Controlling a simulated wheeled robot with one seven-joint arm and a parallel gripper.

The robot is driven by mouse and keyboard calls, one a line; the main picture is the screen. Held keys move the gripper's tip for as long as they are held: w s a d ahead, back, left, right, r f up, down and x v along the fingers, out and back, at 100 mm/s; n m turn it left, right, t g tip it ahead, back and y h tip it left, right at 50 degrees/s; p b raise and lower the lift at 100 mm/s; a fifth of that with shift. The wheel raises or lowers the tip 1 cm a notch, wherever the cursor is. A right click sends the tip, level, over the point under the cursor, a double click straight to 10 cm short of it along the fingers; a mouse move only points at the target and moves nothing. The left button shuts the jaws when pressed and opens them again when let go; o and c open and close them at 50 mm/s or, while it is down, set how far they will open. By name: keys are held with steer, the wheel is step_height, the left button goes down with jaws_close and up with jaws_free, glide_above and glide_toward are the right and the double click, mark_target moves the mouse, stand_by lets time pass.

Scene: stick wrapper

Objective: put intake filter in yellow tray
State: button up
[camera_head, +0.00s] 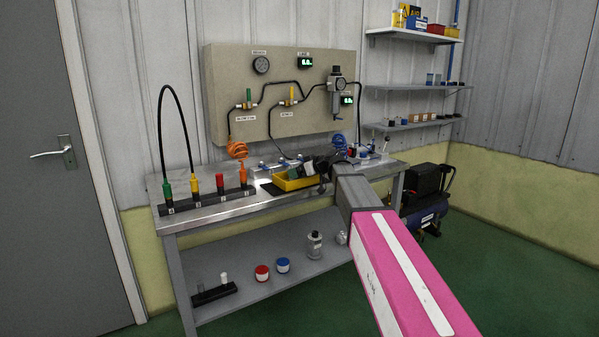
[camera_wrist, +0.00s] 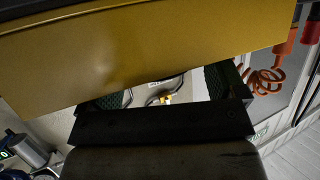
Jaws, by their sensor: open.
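The yellow tray (camera_head: 290,185) sits on the metal workbench, right of its middle. Dark objects at its top right partly hide its inside. My gripper (camera_head: 320,167) is at the tray's right end, small and dark in the head view. In the wrist view my gripper (camera_wrist: 165,92) is open, with dark textured pads either side of a gap. Nothing is clearly held in the gap. A broad yellow surface (camera_wrist: 140,50), likely the tray's wall, crosses the wrist view close to the camera. I cannot tell which thing is the intake filter.
A black rack (camera_head: 208,202) with coloured fittings stands at the bench's left. An orange coiled hose (camera_head: 237,150) hangs behind the tray. The lower shelf (camera_head: 255,307) holds a red jar (camera_head: 262,273), a blue jar (camera_head: 283,265) and a grey canister (camera_head: 315,245).

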steer(key=v, duration=1.2)
steer(key=s+d+f+m+g+h, duration=0.25)
steer(key=s+f, duration=0.35)
steer(key=f, duration=0.5)
steer(key=s+d+f+m+g+h, duration=0.1)
steer(key=s+d+f+m+h, duration=0.3)
steer(key=f, duration=0.7)
steer(key=s+d+f+m+g+h, duration=0.2)
steer(key=s+d+f, duration=0.1)
steer(key=s+f, duration=0.5)
steer(key=s+d+f+m+g+h, duration=0.1)
steer(key=s+d+f+m+h, duration=0.2)
steer(key=s+f, duration=0.5)
steer(key=s+d, duration=0.1)
steer(key=s, duration=0.1)
steer(key=shift+s+f+g, duration=0.25)
steer(key=shift+f+g, duration=0.05)
steer(key=shift+g, duration=0.05)
